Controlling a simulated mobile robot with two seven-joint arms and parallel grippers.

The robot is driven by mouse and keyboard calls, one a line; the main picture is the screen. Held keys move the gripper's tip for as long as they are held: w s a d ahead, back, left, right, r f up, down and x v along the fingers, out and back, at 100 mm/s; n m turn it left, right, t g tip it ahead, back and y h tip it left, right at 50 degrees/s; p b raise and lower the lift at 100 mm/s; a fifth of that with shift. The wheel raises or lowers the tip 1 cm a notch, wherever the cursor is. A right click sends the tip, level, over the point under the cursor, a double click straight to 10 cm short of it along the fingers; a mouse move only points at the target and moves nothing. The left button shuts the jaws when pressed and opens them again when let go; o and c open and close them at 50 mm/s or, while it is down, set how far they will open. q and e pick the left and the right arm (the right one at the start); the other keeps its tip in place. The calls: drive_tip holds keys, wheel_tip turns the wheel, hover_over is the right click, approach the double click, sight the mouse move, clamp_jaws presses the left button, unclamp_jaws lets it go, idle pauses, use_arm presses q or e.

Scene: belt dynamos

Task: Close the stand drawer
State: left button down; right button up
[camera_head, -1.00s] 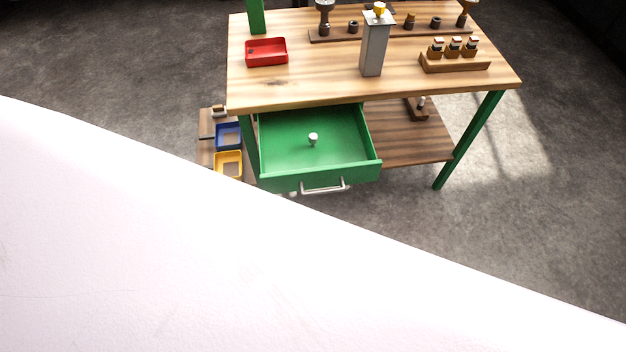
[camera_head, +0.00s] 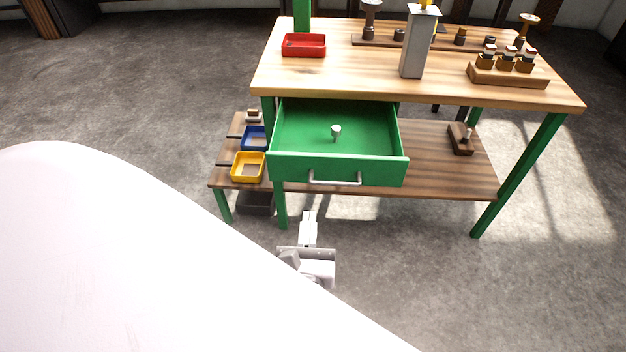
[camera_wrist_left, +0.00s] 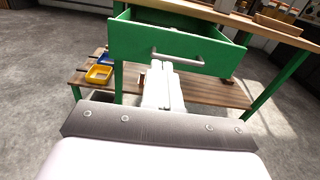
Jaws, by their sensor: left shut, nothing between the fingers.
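The green stand drawer (camera_head: 340,170) is pulled out from under the wooden tabletop of the stand (camera_head: 330,88). A small white knob-like piece (camera_head: 336,131) stands inside it. The drawer's silver bar handle (camera_head: 335,180) is on its front face. My left gripper (camera_head: 309,214) is below and in front of the drawer front, apart from it in the head view. Its fingers are shut and empty. In the left wrist view, the fingers (camera_wrist_left: 160,68) point toward the drawer front (camera_wrist_left: 135,42) and its handle (camera_wrist_left: 178,60). My right gripper is not in view.
A red tray (camera_head: 304,45), a grey post (camera_head: 416,50) and a wooden rack of small jars (camera_head: 508,76) stand on the tabletop. A side shelf at the left holds a blue bin (camera_head: 254,138) and a yellow bin (camera_head: 248,167). The floor in front is clear.

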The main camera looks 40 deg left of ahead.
sight(315, 159)
use_arm(q)
drive_tip(key=b+x, duration=0.2)
drive_tip(key=x, duration=1)
drive_tip(key=shift+w+a+r, duration=0.1)
drive_tip(key=shift+w+a, duration=0.15)
drive_tip(key=shift+w, duration=0.05)
drive_tip(key=shift+w+a, duration=0.25)
drive_tip(key=shift+w, duration=0.15)
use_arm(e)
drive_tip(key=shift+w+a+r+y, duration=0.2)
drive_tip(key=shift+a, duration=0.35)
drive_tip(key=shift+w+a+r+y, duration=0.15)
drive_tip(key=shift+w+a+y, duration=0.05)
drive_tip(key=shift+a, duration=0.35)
use_arm(q)
drive_tip(key=shift+w, duration=0.1)
